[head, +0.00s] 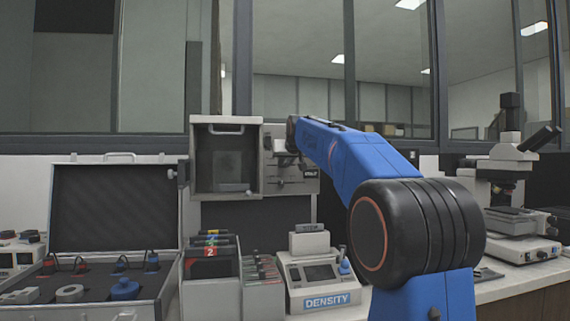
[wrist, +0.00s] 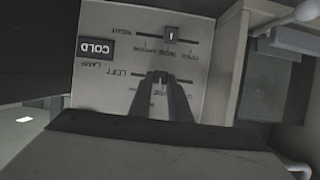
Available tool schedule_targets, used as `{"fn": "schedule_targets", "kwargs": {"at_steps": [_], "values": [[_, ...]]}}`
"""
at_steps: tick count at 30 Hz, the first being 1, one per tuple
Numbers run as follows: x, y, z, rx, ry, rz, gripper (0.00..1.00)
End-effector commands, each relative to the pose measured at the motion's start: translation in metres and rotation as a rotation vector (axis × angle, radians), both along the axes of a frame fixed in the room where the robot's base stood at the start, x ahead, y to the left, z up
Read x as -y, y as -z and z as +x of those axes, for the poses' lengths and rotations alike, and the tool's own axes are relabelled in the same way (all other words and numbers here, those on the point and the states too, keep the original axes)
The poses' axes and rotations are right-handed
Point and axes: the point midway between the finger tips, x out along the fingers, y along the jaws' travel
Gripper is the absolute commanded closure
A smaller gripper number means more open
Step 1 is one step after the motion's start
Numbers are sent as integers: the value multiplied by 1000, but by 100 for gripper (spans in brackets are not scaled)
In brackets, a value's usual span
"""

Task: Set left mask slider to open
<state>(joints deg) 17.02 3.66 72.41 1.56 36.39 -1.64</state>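The slider panel (wrist: 120,80) appears upside down in the wrist view, with a RIGHT slider knob (wrist: 171,33) on the upper track and a LEFT track (wrist: 195,70) below it. The fingertips of my gripper (wrist: 160,77) are close together at the middle of the LEFT track. A dark spot between the tips seems to be the left mask slider's knob, mostly hidden; whether the fingers touch it I cannot tell. In the head view, the panel (head: 283,178) is partly behind my blue arm, and the fingers are hard to make out.
A COLD lamp label (wrist: 96,48) is on the panel. An open-fronted press cabinet (head: 228,190) stands left of the panel. Below are a DENSITY meter (head: 318,284), bins (head: 211,265) and an open case (head: 115,210). A microscope (head: 512,175) stands at right.

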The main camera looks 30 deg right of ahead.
Motion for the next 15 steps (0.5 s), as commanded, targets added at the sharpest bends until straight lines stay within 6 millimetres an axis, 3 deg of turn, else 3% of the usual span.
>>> {"fn": "schedule_targets", "kwargs": {"at_steps": [5,15], "values": [[-2,0,1,0,-1,0,100],[-42,1,12,-2,-2,-1,100]]}}
